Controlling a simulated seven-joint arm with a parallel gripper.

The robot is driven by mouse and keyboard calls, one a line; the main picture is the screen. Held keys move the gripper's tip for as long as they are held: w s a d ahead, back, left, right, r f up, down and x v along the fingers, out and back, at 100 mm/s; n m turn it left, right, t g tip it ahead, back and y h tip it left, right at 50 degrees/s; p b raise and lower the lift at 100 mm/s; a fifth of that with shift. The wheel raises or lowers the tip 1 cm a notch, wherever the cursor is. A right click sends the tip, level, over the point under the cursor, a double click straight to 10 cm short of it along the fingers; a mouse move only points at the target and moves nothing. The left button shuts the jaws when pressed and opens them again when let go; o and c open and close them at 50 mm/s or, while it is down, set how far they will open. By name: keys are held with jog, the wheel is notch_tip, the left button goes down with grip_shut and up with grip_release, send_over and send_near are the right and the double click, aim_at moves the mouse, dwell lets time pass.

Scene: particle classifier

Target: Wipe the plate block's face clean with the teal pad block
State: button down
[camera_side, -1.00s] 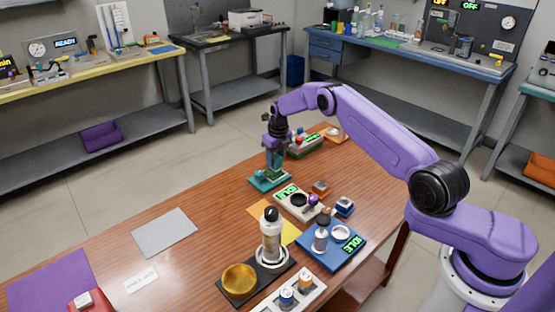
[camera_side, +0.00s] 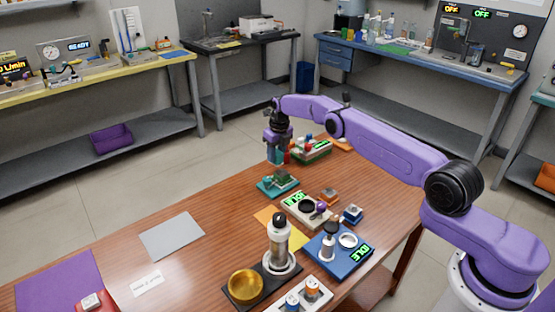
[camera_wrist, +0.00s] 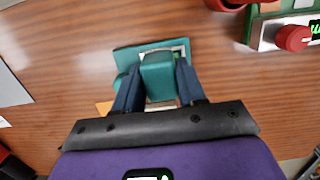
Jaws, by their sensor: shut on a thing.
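My gripper (camera_wrist: 158,84) is shut on the teal pad block (camera_wrist: 158,75), which sits between the two dark blue fingers in the wrist view. In the side view my gripper (camera_side: 274,153) is above the teal base (camera_side: 265,190), with a visible gap. The base also shows in the wrist view (camera_wrist: 122,59), behind the pad block. A greenish block (camera_side: 282,178) stands on the base and seems to be the plate block. In the wrist view the pad block hides most of it, so I cannot tell how clean its face is.
A cream device with a green display (camera_side: 305,209) stands just in front of the base. A green-edged device with red parts (camera_side: 312,150) stands behind it. A blue device (camera_side: 338,250) and a bottle (camera_side: 279,246) are nearer. The table's left part is mostly clear around a grey sheet (camera_side: 172,235).

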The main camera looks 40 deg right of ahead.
jog(key=shift+s+r, duration=0.1)
jog(key=shift+r, duration=2.75)
jog(key=shift+d, duration=0.1)
